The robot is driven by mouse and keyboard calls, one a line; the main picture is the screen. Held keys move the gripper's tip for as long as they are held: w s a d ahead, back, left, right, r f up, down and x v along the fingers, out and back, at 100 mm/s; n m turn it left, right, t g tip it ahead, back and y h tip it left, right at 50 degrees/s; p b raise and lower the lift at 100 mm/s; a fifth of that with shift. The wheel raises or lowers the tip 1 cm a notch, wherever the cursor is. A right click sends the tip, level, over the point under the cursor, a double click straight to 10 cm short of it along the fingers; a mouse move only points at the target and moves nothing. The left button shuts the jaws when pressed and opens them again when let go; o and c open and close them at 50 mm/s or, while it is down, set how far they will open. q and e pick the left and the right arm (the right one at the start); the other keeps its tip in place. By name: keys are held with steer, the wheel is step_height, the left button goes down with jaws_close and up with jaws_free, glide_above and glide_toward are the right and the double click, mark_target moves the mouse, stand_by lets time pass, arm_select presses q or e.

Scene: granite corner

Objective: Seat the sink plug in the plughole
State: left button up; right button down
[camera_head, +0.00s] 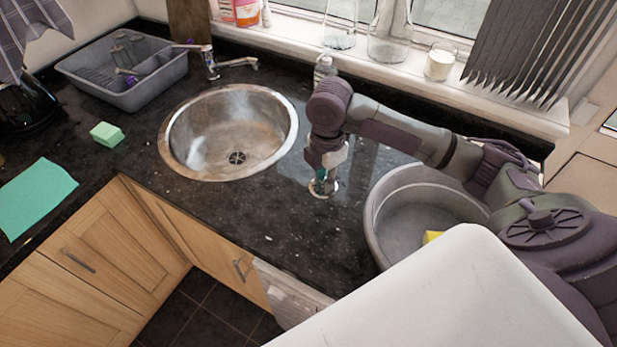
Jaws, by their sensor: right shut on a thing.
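The round steel sink (205,125) is set in the dark granite worktop, left of centre. Its plughole (237,157) is in the bowl's floor and looks uncovered. My right gripper (324,184) points down over the worktop, to the right of the sink and left of the grey basin. It is shut on a small, pale, shiny thing at its fingertips, which I take for the sink plug (323,190). The fingers hide most of it, and I cannot tell whether it touches the worktop. My left gripper is out of view.
A grey basin (376,212) with a yellow item (432,237) stands under my right arm. The tap (211,62), a bottle (325,68) and a grey dish rack (128,98) stand behind. A green sponge (106,134) and cloth (36,197) lie left.

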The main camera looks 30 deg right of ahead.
steer(key=shift+s+d+r, duration=0.2)
steer(key=shift+s+r, duration=0.4)
steer(key=shift+s, duration=0.3)
steer(key=shift+s+d+r, duration=0.2)
steer(key=shift+s+r, duration=0.4)
steer(key=shift+s, duration=0.3)
